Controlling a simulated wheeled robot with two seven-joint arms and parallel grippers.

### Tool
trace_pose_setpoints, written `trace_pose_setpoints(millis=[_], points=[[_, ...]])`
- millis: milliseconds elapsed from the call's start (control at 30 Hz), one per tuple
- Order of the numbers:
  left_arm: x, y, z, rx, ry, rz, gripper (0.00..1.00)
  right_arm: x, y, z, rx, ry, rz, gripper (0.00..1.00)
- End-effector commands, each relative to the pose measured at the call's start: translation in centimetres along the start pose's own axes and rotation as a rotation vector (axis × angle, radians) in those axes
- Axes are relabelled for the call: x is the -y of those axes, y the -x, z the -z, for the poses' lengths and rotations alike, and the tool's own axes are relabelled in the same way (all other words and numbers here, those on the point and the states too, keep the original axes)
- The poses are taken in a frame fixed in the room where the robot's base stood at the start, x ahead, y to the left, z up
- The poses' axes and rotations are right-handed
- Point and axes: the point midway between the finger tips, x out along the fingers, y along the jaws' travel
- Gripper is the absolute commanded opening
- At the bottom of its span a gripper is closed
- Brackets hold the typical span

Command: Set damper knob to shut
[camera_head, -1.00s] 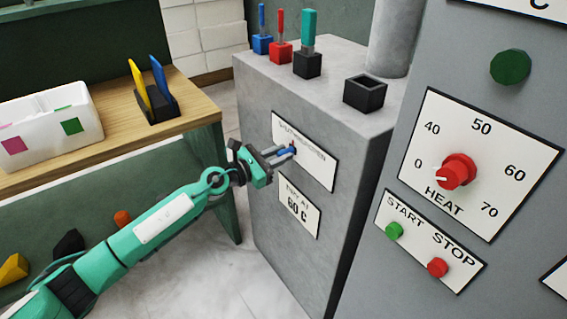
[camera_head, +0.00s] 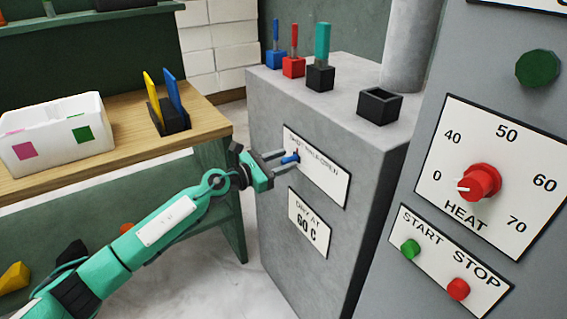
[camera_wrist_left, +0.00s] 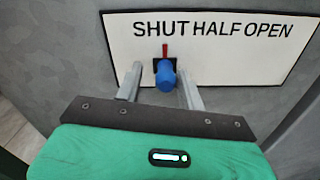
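The damper knob is blue (camera_head: 290,159) with a red pointer and sits on the white damper label plate (camera_head: 325,177) on the grey cabinet's front. In the left wrist view the blue knob (camera_wrist_left: 165,80) is in front of a dark block, and its red pointer points up at the word SHUT on the plate (camera_wrist_left: 240,65). My left gripper (camera_head: 287,161) has its fingers on either side of the knob. The left wrist view shows this gripper (camera_wrist_left: 162,90) open, with a gap left of the knob and a narrower one right. My right gripper is not in view.
A second plate (camera_head: 310,222) reading 60 C hangs below. A grey panel with a red heat knob (camera_head: 478,183) and start and stop buttons stands at right. Coloured holders (camera_head: 293,67) and an open black box (camera_head: 380,105) stand on the cabinet. A wooden bench (camera_head: 110,150) is at left.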

Motion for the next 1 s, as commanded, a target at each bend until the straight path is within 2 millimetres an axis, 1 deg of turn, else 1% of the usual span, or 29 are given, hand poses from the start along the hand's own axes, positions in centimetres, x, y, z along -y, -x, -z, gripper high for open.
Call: trace_pose_setpoints(millis=[300,433,567,733,900,1000], points=[[0.2,0.0,0.0,0.000,0.001,0.004,0.43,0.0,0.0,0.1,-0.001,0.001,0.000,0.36],[0.2,0.9,0.0,0.000,0.001,0.004,0.43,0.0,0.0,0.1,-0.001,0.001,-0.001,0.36],[0.2,3.1,0.1,-0.002,0.001,0.003,0.43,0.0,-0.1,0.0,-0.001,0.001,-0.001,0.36],[0.2,6.9,0.3,-0.002,0.001,0.002,0.43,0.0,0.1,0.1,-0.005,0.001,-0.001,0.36],[0.1,10.5,0.3,-0.002,0.000,0.002,0.43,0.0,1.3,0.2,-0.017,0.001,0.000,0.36],[0.1,12.1,0.3,-0.001,0.001,0.002,0.43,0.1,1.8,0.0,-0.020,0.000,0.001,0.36]])
